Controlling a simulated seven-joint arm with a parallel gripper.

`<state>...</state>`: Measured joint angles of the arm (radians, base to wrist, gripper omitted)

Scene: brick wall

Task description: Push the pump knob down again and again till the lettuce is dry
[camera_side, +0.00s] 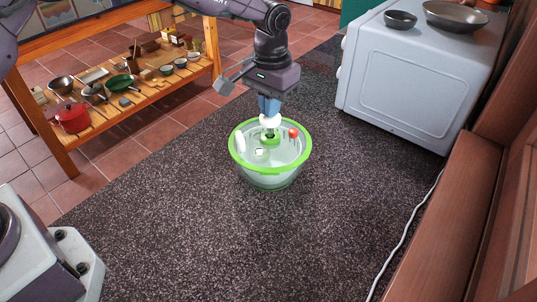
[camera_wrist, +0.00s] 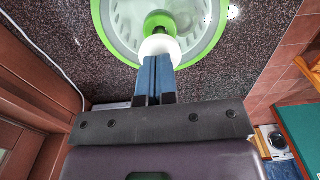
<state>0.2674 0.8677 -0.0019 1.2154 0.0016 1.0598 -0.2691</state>
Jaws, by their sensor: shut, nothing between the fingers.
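The salad spinner (camera_side: 238,160) has a green rim and a clear lid and stands on the dark speckled surface in the side view. Its white pump knob (camera_side: 270,121) sits on a green collar at the lid's middle. A red button (camera_side: 293,132) shows on the lid's right. My gripper (camera_side: 269,108) is shut and points down, its blue fingertips at the top of the knob. In the wrist view my gripper (camera_wrist: 156,62) overlaps the edge of the white knob (camera_wrist: 160,45), with the green rim (camera_wrist: 103,30) around it. Whether they touch is hard to tell. Lettuce cannot be made out inside.
A white oven-like unit (camera_side: 405,85) with pans on top stands at the back right. A wooden shelf (camera_side: 150,95) with pots is at the left. A white cable (camera_side: 408,230) runs along the brown panelling. The dark surface around the spinner is clear.

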